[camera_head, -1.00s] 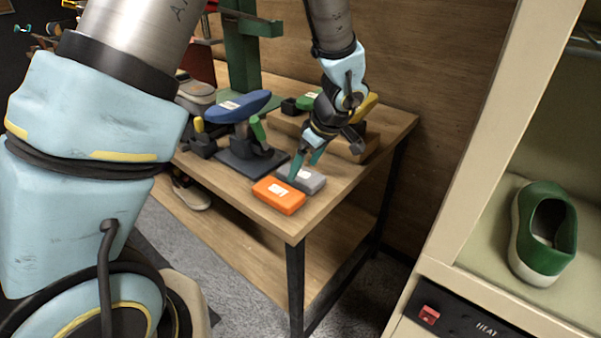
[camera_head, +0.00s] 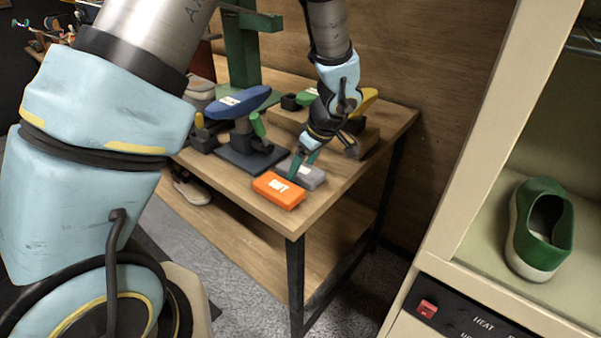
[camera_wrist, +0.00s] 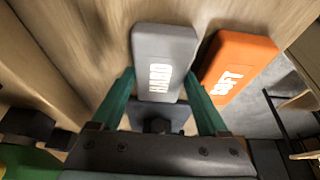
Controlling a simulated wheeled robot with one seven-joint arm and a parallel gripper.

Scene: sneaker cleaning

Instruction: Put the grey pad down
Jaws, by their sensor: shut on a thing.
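The grey pad (camera_head: 311,178) is at the front right of the wooden table, just behind the orange pad. In the wrist view the grey pad (camera_wrist: 164,60) shows its "HARD" label and lies between my green fingers. My gripper (camera_head: 297,168) is shut on it; in the wrist view my gripper (camera_wrist: 165,95) has one finger on each side of the pad. The pad is at or very near the tabletop; I cannot tell whether it touches. The orange pad (camera_head: 278,190), labelled "SOFT", lies close beside it and also shows in the wrist view (camera_wrist: 238,62).
The wooden table (camera_head: 330,205) has its front right corner near the pads. A stand with a blue shoe form (camera_head: 238,104) is behind left. A beige cabinet (camera_head: 455,200) with a green shoe (camera_head: 541,228) stands at right.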

